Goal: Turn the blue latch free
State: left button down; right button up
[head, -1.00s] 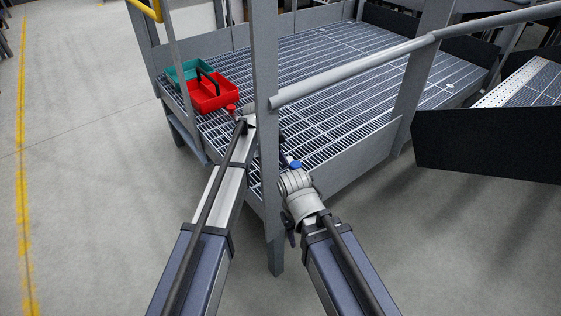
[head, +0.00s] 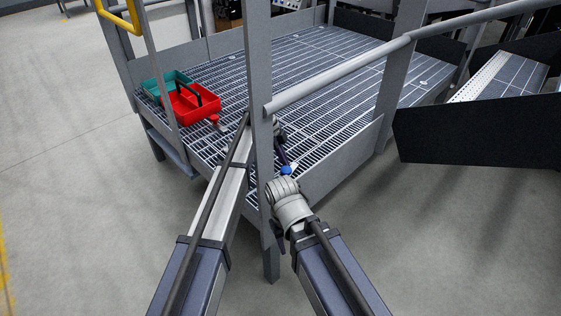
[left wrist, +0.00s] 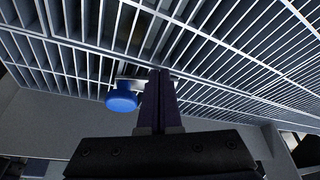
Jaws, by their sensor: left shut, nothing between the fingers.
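The blue latch (head: 287,170) has a round blue knob and a pale plate, and it sits at the near edge of the grated platform, just right of the near post. In the left wrist view its blue knob (left wrist: 121,100) is just left of my fingers, with a pale strip behind it. My left gripper (head: 281,152) reaches past behind the post, its dark fingers close to the knob. In the left wrist view the fingers (left wrist: 159,90) are shut and empty; I cannot tell whether they touch the latch.
The grey post (head: 258,90) and sloping handrail (head: 340,80) stand close around my left arm. A red tray (head: 190,103) and a teal tray (head: 165,86) sit on the grating, with a small red knob (head: 214,118) nearby. A dark panel (head: 480,132) is at right.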

pick_arm(q)
jog(key=shift+d, duration=0.65)
dwell(0.5)
jog(key=s+p+v, duration=0.1)
jog(key=p+v, duration=0.6)
jog(key=shift+w+a+r, duration=0.15)
jog(key=shift+w+r, duration=0.2)
jog(key=shift+w, duration=0.1)
